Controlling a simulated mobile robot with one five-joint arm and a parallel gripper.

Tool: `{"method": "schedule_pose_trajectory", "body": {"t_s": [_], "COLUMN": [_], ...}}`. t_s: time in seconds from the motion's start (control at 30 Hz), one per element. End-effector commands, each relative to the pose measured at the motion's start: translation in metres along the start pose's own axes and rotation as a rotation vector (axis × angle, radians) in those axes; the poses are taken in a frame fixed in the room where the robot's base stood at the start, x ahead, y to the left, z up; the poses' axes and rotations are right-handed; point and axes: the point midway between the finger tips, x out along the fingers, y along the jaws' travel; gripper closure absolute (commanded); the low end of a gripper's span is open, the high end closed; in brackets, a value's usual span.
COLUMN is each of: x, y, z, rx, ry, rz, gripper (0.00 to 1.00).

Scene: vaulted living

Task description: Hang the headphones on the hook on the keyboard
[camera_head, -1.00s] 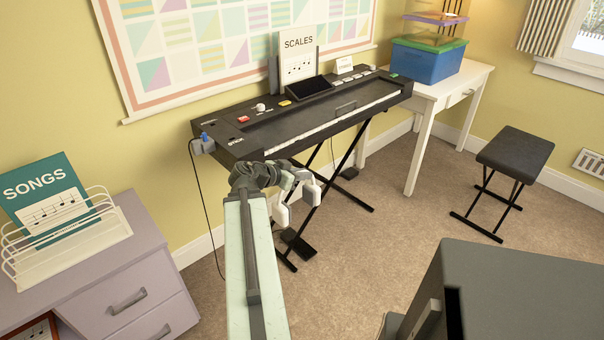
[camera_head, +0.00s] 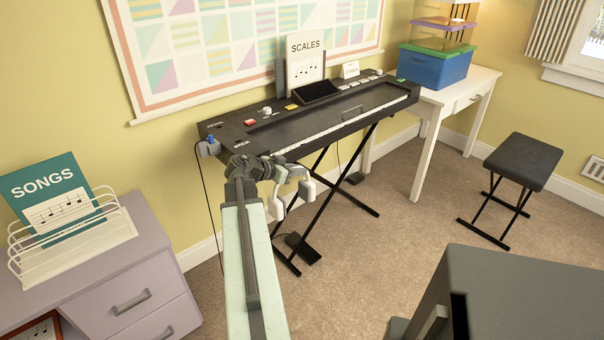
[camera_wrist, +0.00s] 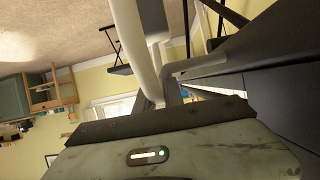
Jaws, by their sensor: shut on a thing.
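White headphones (camera_head: 276,208) hang from my gripper (camera_head: 284,176) in the head view, just in front of the left part of the black keyboard's (camera_head: 330,118) near edge. My gripper is shut on them; two white ear cups hang down. In the wrist view a white curved band of the headphones (camera_wrist: 135,45) runs close to the camera. A grey bent bar (camera_wrist: 195,68) shows beside it; I cannot tell whether it is the hook or part of my gripper. A grey clamp with a blue knob (camera_head: 208,147) sits on the keyboard's left end. No hook is clearly visible in the head view.
The keyboard stands on crossed black legs (camera_head: 325,195), with a pedal (camera_head: 303,248) below. A lilac drawer unit (camera_head: 120,270) is at left. A white desk (camera_head: 468,95) with a blue box (camera_head: 435,66) and a black stool (camera_head: 522,160) are at right.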

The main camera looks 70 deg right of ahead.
Motion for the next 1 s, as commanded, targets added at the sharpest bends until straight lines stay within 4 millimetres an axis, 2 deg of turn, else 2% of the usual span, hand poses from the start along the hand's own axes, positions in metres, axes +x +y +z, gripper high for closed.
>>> {"method": "schedule_pose_trajectory", "body": {"t_s": [0.03, 0.3, 0.5, 1.0], "x": [0.0, 0.001, 0.003, 0.005], "y": [-0.007, -0.026, -0.037, -0.043], "z": [0.002, 0.003, 0.012, 0.015], "rx": [0.001, 0.001, 0.002, -0.001], "ry": [-0.003, -0.004, -0.006, -0.005], "rz": [-0.004, -0.006, -0.01, -0.013], "gripper": [1.0, 1.0, 1.0, 1.0]}}
